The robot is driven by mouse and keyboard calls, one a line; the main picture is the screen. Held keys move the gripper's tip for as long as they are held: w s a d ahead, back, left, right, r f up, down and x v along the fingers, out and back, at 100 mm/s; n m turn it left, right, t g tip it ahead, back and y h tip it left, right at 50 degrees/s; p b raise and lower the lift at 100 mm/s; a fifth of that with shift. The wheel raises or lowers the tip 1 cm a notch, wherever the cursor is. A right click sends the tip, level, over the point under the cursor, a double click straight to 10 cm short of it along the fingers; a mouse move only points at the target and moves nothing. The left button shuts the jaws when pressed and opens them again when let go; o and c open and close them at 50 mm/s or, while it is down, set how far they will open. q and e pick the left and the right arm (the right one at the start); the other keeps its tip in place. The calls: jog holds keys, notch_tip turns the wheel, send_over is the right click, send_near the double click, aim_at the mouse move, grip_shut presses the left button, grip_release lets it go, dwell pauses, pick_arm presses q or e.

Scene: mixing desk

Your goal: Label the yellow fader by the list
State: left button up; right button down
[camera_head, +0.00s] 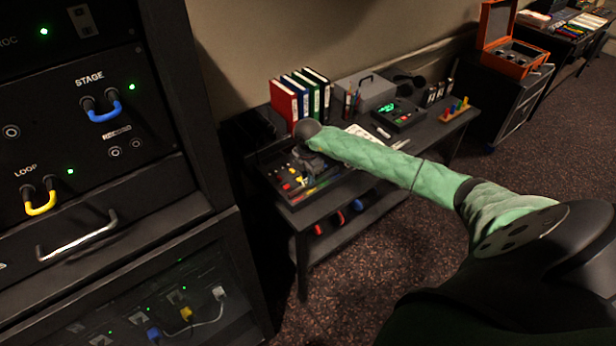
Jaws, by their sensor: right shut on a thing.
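The mixing desk (272,174) lies on the near left part of the black table. It has small coloured faders, with red and yellow caps near its middle; the yellow fader (298,181) is tiny here. My right arm, in a green sleeve, reaches in from the right. My right gripper (312,168) is over the back right part of the mixing desk. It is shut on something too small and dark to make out. The fingertips are partly hidden by the wrist. A white sheet (362,132), perhaps the list, lies behind my forearm, its writing unreadable. My left gripper is out of view.
Coloured binders (300,95), a pen holder (352,103), a grey case (366,92) and a device with a green display (399,113) stand along the table's back. A rack with patch cables (100,110) fills the left side.

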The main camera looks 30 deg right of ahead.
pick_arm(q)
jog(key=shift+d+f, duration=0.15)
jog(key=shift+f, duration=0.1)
pick_arm(e)
jog(key=shift+f, duration=0.3)
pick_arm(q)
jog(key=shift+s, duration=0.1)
pick_arm(e)
jog(key=c, duration=1.3)
grip_release()
jog(key=shift+o, duration=0.2)
jog(key=shift+r+b, duration=0.15)
jog(key=shift+b, duration=0.4)
notch_tip(320, 180, up, 6)
jog(key=shift+d+f+b, duration=0.1)
jog(key=shift+b, duration=1.05)
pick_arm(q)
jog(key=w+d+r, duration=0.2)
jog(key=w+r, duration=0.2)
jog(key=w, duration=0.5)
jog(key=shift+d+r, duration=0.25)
pick_arm(e)
jog(key=shift+r, duration=0.95)
